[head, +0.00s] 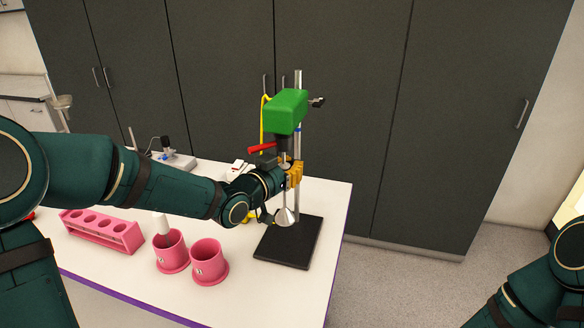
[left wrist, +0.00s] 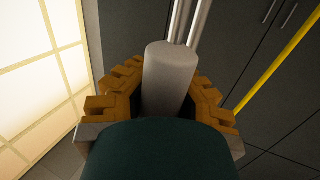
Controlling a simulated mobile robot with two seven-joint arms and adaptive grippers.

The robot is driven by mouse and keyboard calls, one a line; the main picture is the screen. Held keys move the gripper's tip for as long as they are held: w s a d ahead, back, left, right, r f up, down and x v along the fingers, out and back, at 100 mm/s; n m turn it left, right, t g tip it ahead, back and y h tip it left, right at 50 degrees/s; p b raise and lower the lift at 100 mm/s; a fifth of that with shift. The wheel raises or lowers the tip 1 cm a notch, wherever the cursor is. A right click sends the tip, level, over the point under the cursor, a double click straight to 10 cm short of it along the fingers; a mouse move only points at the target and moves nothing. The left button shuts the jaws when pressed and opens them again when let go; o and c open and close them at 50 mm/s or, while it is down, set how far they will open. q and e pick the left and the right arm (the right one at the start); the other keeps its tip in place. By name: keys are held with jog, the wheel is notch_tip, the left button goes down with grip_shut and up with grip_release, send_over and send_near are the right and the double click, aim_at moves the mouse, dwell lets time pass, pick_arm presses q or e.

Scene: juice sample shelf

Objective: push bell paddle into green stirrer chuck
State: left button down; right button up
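The green stirrer (head: 287,110) is mounted high on a metal stand, with its dark chuck (head: 282,143) underneath. The bell paddle (head: 285,216) is silver; it is upright below the chuck with its bell end above the black base plate. My left gripper (head: 292,172), with orange fingers, is at the paddle's shaft, just below the chuck. Whether the shaft's top is inside the chuck cannot be told. My right gripper is out of view.
The stand's black base (head: 290,250) is at the table's right end. A red lever (head: 262,148) and yellow cable (head: 262,118) are by the stirrer. Two pink cups (head: 208,264) and a pink rack (head: 100,231) stand left. The stand's post (head: 298,90) is close behind the gripper.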

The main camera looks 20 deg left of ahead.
pick_arm(q)
jog(key=shift+r, duration=0.1)
dwell(0.7)
jog(key=shift+r, duration=0.55)
dwell(0.3)
jog(key=shift+f+b, duration=1.85)
jog(key=shift+b, duration=0.05)
jog(key=shift+f+b, duration=1.2)
jog(key=shift+f, duration=0.15)
